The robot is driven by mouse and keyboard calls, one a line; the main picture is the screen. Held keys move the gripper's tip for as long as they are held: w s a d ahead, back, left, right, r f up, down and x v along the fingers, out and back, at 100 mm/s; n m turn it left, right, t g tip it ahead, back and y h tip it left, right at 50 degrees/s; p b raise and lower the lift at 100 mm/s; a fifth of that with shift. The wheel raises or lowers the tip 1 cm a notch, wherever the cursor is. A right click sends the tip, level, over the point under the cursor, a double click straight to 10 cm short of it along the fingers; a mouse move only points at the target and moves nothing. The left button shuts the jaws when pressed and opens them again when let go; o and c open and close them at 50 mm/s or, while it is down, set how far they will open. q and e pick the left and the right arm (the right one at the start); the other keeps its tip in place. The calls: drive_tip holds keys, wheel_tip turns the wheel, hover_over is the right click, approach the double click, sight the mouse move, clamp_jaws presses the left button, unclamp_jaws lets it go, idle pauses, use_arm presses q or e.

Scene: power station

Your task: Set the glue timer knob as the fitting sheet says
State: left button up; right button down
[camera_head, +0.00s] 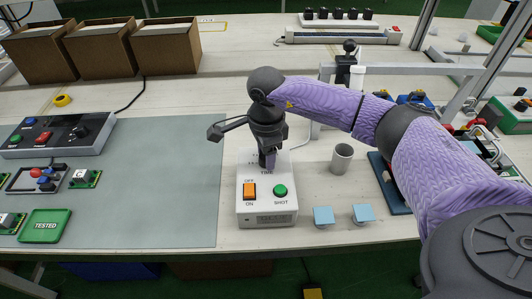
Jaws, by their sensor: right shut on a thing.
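The glue timer is a white box (267,211) on the bench, with an orange OFF/ON switch (249,191), a green SHOT button (280,191) and a small label or display at its front. The word TIME shows just below the fingertips. My right gripper (268,160) points down onto the top of the box. It is shut on the timer knob, which its fingers and body hide, along with most of the dial marks. I cannot read the knob's setting. I cannot make out a fitting sheet. My left gripper is not in view.
A grey metal cup (342,157) and two light-blue blocks (323,216) stand right of the timer. A grey mat (170,175) lies left, with a green TESTED tray (45,225) and a dark control box (55,137). Brown bins (105,50) stand behind.

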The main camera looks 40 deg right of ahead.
drive_tip(key=n, duration=0.3)
drive_tip(key=shift+n, duration=0.3)
drive_tip(key=shift+n+b, duration=0.3)
drive_tip(key=shift+n, duration=0.5)
drive_tip(key=shift+c, duration=1)
unclamp_jaws()
drive_tip(key=shift+r, duration=0.2)
wheel_tip(320, 180, up, 9)
drive_tip(key=p, duration=0.3)
drive_tip(key=shift+r, duration=0.25)
